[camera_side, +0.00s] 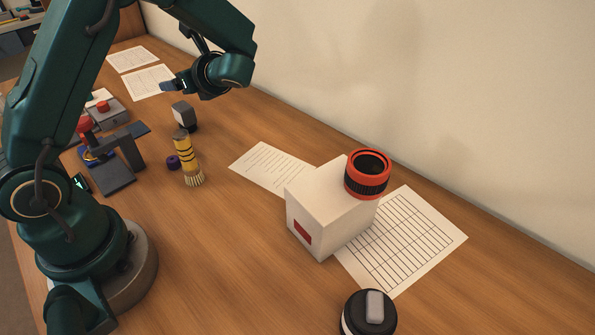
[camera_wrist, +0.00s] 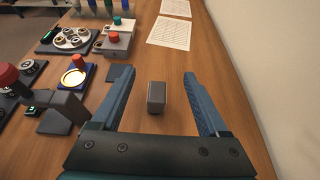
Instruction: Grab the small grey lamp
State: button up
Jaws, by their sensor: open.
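The small grey lamp (camera_side: 183,115) stands upright on the wooden table as a boxy grey block with a darker lower part. In the wrist view the lamp (camera_wrist: 156,97) lies between the two blue fingers as seen from the camera, with a gap on each side. My gripper (camera_side: 170,86) is open and empty. In the side view it is above the table, higher in the picture than the lamp and apart from it. Both fingers show in the wrist view (camera_wrist: 156,76).
A dark stand (camera_side: 117,165) is to the left. A white box (camera_side: 315,205) with a red-rimmed lens ring (camera_side: 367,185) is to the right. Papers (camera_side: 132,60) lie flat.

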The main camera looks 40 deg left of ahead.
aim_at(188, 112)
notch_tip(188, 112, down, 7)
jog(key=shift+f, duration=0.2)
jog(key=shift+a+f, duration=0.1)
jog(key=shift+f, duration=0.15)
jog(key=shift+x, duration=2.45)
jog(key=shift+c, duration=0.3)
grip_shut()
